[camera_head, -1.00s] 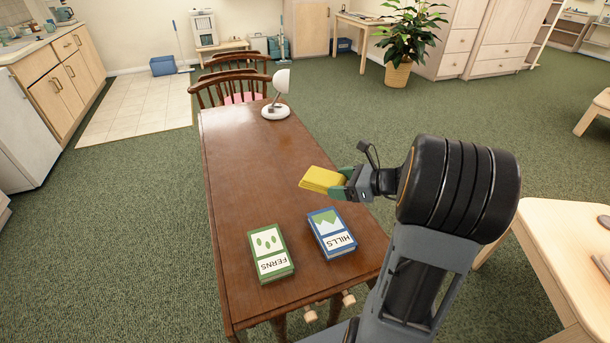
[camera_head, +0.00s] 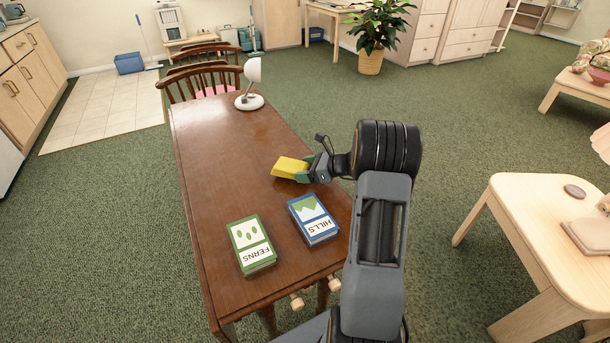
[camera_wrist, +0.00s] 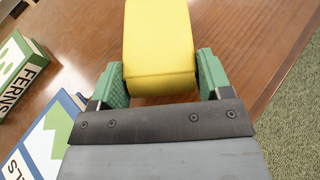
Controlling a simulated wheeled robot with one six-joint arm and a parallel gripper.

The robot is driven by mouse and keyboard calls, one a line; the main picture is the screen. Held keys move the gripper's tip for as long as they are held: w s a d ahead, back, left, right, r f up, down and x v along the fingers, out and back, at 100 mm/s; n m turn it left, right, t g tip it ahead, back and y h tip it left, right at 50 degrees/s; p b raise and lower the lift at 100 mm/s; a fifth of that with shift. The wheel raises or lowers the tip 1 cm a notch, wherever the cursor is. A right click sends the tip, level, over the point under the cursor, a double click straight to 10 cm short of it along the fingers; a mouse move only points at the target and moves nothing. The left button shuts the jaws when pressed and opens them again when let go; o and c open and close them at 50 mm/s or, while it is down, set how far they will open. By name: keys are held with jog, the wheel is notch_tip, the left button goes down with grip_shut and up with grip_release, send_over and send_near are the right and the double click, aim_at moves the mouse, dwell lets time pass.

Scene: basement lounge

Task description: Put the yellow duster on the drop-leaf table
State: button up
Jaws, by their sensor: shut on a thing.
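The yellow duster (camera_head: 290,167) is a folded yellow block in my gripper (camera_head: 307,172), which is shut on it. In the wrist view the duster (camera_wrist: 160,50) sits between the two green fingers of my gripper (camera_wrist: 162,82). The drop-leaf table (camera_head: 222,150) is a long dark brown wooden table, and its top (camera_wrist: 250,30) lies under the duster in the wrist view. The duster is over the right part of the tabletop, beyond the books. I cannot tell whether it touches the wood.
A green FERNS book (camera_head: 251,244) and a blue HILLS book (camera_head: 314,219) lie at the table's near end. A white lamp (camera_head: 249,98) stands at the far end, by wooden chairs (camera_head: 200,80). The middle of the tabletop is clear. A pale table (camera_head: 530,205) is at right.

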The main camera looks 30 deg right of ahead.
jog(key=shift+f, duration=0.95)
jog(key=shift+f, duration=0.15)
jog(key=o, duration=0.9)
